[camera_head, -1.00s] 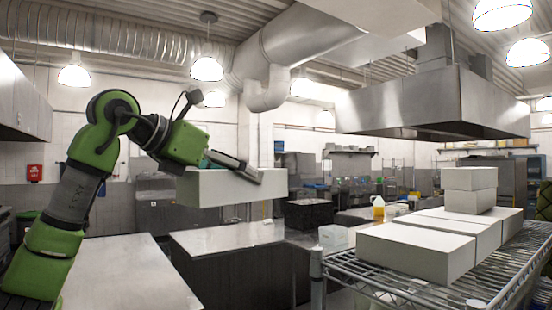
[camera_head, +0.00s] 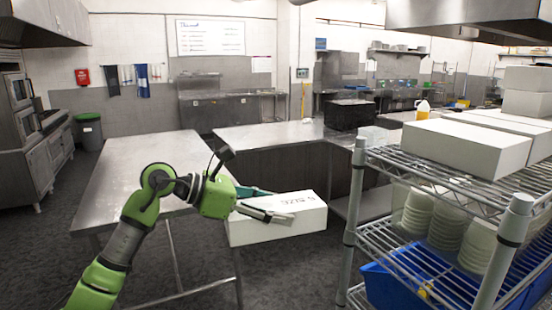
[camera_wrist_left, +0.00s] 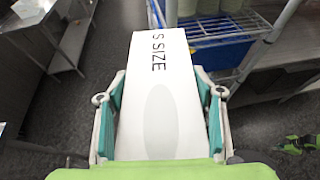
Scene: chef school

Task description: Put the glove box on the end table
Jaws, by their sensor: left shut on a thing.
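The glove box is a long white box (camera_head: 285,229) with "S SIZE" printed on top. My left gripper (camera_head: 274,204) is shut on it, with a finger along each side, and holds it in the air between the steel tables and the wire rack. In the left wrist view the box (camera_wrist_left: 160,65) lies lengthwise between the two teal-padded fingers, with floor visible beneath. A long steel-topped table (camera_head: 130,185) is at left, and another steel table (camera_head: 255,134) stands behind the box. I cannot tell which is the end table.
A wire rack (camera_head: 405,172) at right carries several white boxes (camera_head: 465,145), with stacked cups and a blue crate (camera_head: 400,285) below. A black crate (camera_head: 348,114) sits on the far counter. The left table's top is bare.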

